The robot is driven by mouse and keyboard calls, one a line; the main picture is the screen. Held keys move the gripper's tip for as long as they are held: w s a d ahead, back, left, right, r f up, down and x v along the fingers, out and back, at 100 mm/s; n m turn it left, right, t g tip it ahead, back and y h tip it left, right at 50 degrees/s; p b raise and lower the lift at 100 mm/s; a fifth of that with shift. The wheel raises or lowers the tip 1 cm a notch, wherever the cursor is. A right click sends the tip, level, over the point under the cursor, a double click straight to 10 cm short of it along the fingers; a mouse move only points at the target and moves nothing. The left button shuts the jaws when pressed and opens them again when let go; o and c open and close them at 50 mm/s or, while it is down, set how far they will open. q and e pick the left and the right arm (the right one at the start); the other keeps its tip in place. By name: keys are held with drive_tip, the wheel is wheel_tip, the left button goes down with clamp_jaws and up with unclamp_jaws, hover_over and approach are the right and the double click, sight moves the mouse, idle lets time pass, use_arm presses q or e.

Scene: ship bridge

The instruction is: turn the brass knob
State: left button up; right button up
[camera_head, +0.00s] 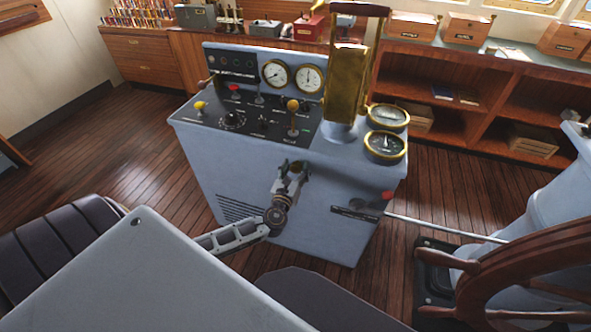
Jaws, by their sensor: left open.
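A grey-blue control console (240,180) stands in the middle of the head view. Two yellow, brass-looking knobs are on its dark top panel: one (201,106) at the left edge, and one on a short lever (293,105) at the right. I cannot tell which is the task's brass knob. My left gripper (294,168) is open, in front of the console's front face and below the panel's lever. A small brownish patch shows by its fingertips, too unclear to name. I cannot tell whether the gripper touches the console. My right gripper is out of view.
A tall brass telegraph-like lever unit (346,90) and two round gauges (385,146) stand on the console's right. A wooden ship's wheel (470,275) is at lower right. A dark padded seat (50,250) is at left. Wooden shelves (470,95) line the back.

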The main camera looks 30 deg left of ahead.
use_arm(q)
drive_tip(key=c, duration=1)
drive_tip(key=shift+c, duration=0.2)
drive_tip(key=shift+n, duration=0.4)
